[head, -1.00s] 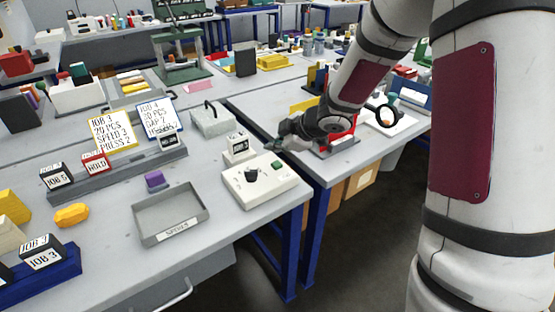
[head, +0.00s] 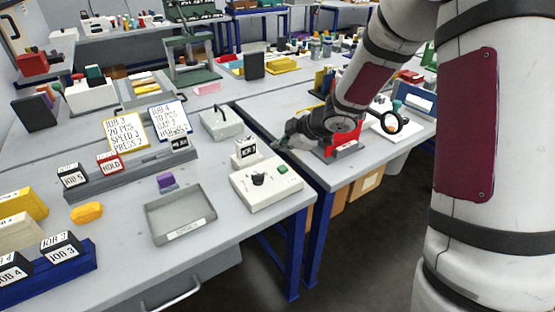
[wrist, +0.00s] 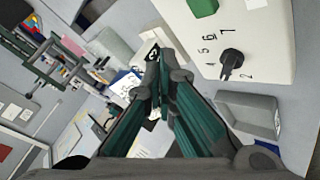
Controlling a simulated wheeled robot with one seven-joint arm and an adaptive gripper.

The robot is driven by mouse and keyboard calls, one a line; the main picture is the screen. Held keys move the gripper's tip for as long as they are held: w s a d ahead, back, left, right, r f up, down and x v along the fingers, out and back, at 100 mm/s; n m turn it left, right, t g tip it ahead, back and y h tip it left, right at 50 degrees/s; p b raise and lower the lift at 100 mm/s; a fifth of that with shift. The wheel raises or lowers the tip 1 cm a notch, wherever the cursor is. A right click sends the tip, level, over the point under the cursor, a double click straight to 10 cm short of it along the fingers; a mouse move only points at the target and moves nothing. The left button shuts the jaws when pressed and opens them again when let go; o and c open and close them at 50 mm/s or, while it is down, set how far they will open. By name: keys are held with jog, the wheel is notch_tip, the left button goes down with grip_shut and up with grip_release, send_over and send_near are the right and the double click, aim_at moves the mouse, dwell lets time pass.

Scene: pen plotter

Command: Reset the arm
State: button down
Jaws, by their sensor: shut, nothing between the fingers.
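My arm reaches across the right side of the head view, and my gripper (head: 282,143) is at the inner edge of the right table, right of the control box. In the wrist view my gripper's green fingers (wrist: 158,82) are together with nothing between them. The white control box (head: 266,183) has a black dial and a green button. In the wrist view the dial (wrist: 232,60) shows at upper right, apart from the fingers, with numbers around it.
A grey tray (head: 181,218) and a purple block (head: 166,181) are left of the control box. A grey box with a handle (head: 221,123) is behind it. Job signs stand in a rack (head: 130,173). A gap with floor separates the two tables. A magnifier ring (head: 389,123) is near my arm.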

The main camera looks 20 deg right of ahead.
jog(key=s+d+r+m+h+p, duration=0.2)
jog(key=s+d+r+m+h, duration=0.2)
jog(key=s+r, duration=0.4)
jog(key=s+d+r+m+h+p, duration=0.1)
jog(key=s+d+r+m+h, duration=0.3)
jog(key=r, duration=0.7)
jog(key=s+a+r+m+g+y+p, duration=0.1)
jog(key=s+a+m+g, duration=0.1)
jog(key=s, duration=1.2)
jog(key=s+a+r+m+g+y+p, duration=0.1)
jog(key=s+a+m, duration=0.4)
jog(key=s, duration=0.9)
jog(key=shift+s+r+g+y+p, duration=0.4)
jog(key=shift+r+y+p, duration=0.05)
jog(key=shift+r+y, duration=0.25)
